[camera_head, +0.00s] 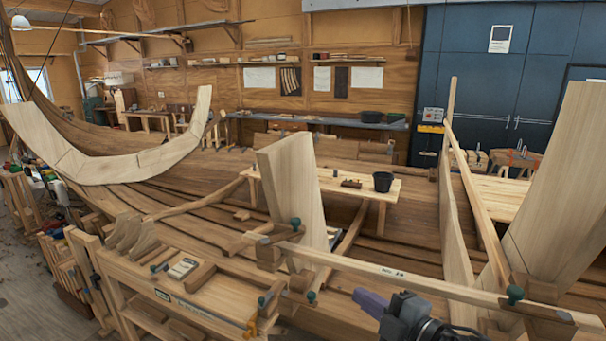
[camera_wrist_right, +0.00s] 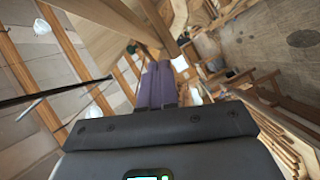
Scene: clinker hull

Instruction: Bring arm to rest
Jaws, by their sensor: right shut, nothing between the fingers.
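My right gripper (camera_head: 368,301) is at the bottom of the head view, right of centre, with its purple fingers pointing left. It is in front of and below the long wooden rail (camera_head: 420,281) and looks apart from it. In the right wrist view its purple fingers (camera_wrist_right: 155,84) lie side by side, closed, with nothing between them. My left gripper is in neither view.
A workbench (camera_head: 190,300) with wooden blocks stands at the lower left. Upright planks (camera_head: 293,190) and (camera_head: 560,180) a tall plank at the right rise near the rail. A black bucket (camera_head: 383,182) stands on a bench behind.

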